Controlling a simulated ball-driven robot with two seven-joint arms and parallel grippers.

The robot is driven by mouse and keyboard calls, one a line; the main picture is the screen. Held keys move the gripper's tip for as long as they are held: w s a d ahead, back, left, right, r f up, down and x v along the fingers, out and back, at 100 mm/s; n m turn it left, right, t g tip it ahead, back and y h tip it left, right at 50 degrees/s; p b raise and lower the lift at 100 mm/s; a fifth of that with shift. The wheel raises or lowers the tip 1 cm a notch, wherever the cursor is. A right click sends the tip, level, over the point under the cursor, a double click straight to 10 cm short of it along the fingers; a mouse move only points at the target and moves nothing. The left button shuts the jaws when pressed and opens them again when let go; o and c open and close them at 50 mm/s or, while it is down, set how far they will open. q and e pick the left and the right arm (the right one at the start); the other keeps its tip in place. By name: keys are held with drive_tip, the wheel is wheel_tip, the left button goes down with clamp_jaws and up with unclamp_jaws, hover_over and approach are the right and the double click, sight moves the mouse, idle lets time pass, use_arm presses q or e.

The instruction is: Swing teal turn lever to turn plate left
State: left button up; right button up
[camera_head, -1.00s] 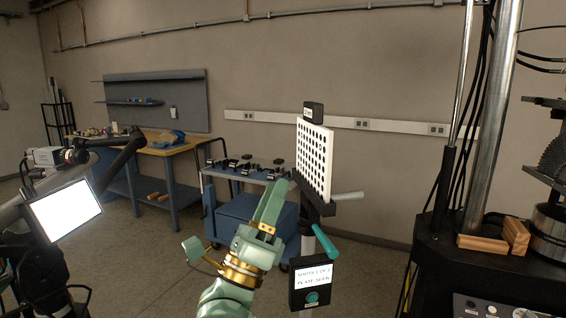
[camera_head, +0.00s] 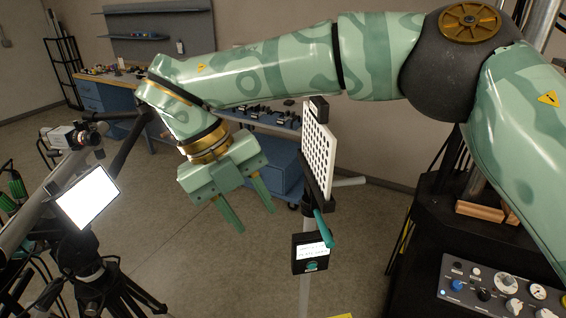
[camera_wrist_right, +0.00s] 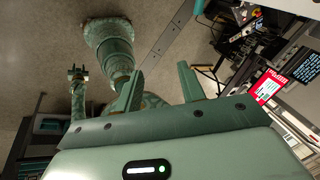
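The teal turn lever (camera_head: 323,228) hangs down at the front of the plate's mount, on top of a post. The white perforated plate (camera_head: 318,158) stands upright above it, its holed face turned to the left. My right gripper (camera_head: 256,220) is open and empty, to the left of the lever and apart from it, fingers pointing down. Its spread fingers also show in the right wrist view (camera_wrist_right: 160,88). The lever is not recognisable there. A small gripper-like end (camera_wrist_right: 77,74), possibly my left gripper, is too small to read.
A black box with a label and teal knob (camera_head: 310,254) sits on the post below the lever. A pale rod (camera_head: 350,182) sticks out right of the mount. A lit panel on a tripod (camera_head: 88,200) stands left. A control panel (camera_head: 500,288) is lower right. Floor between is open.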

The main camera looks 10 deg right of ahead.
drive_tip(key=w+d+m+t+h, duration=0.2)
drive_tip(key=w+d, duration=0.2)
drive_tip(key=w, duration=0.1)
drive_tip(key=p, duration=0.2)
approach(326, 239)
drive_tip(key=shift+m, duration=0.3)
drive_tip(key=x, duration=0.7)
drive_tip(key=shift+w+d+f, duration=0.1)
drive_tip(key=shift+d+f, duration=0.25)
drive_tip(key=shift+f, duration=0.1)
use_arm(q)
drive_tip(key=shift+w+d+r, duration=0.1)
drive_tip(key=shift+w+r, duration=0.05)
drive_tip(key=shift+r, duration=0.3)
drive_tip(key=shift+w+d+r, duration=0.1)
drive_tip(key=shift+w+r, duration=0.05)
drive_tip(key=shift+r, duration=0.3)
drive_tip(key=shift+a, duration=0.1)
use_arm(e)
drive_tip(key=shift+c, duration=0.3)
